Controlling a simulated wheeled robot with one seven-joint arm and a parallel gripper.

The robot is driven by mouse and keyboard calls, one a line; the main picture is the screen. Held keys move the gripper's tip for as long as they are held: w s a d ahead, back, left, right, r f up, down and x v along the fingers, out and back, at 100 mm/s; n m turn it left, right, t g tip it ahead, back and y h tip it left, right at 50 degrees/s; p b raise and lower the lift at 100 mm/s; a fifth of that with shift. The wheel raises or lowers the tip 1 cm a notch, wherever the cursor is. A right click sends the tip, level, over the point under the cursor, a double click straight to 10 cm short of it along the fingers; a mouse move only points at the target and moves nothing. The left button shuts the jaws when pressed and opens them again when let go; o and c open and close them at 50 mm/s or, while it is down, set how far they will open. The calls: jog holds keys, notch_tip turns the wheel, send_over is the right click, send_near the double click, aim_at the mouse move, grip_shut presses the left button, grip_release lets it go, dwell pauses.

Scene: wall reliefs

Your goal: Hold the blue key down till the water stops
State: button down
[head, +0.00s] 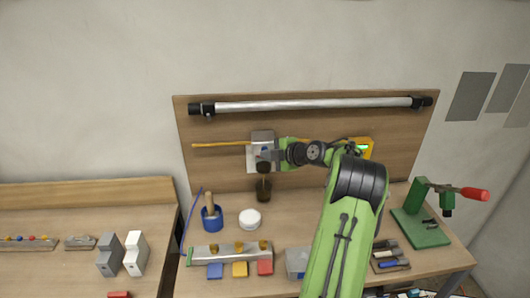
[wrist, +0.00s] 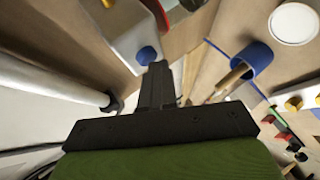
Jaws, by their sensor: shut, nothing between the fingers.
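The blue key (wrist: 146,55) is a small round knob on a pale plate (wrist: 122,30), seen in the wrist view just past my fingertips. In the head view the pale plate (head: 254,159) is on the wooden back panel, and my gripper (head: 268,156) is in front of it, largely hiding the key. My gripper (wrist: 159,66) is shut and empty, its tip right beside the key; I cannot tell whether it touches or presses it. A dark cup (head: 263,190) stands below the plate. I cannot make out any water.
A metal rail (head: 310,105) crosses the panel above. A blue pot (head: 212,218), a white round lid (head: 250,219) and a block with coloured keys (head: 230,252) are on the bench below. A yellow box (head: 361,146) is right on the panel; a green press (head: 420,215) stands far right.

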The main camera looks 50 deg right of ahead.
jog(key=shift+s+f, duration=0.1)
dwell(0.4)
jog(key=shift+s+a+b, duration=0.55)
jog(key=shift+b, duration=0.65)
jog(key=s+a+b, duration=0.3)
jog(key=b, duration=0.2)
jog(key=shift+s+a, duration=0.1)
jog(key=shift+s, duration=0.3)
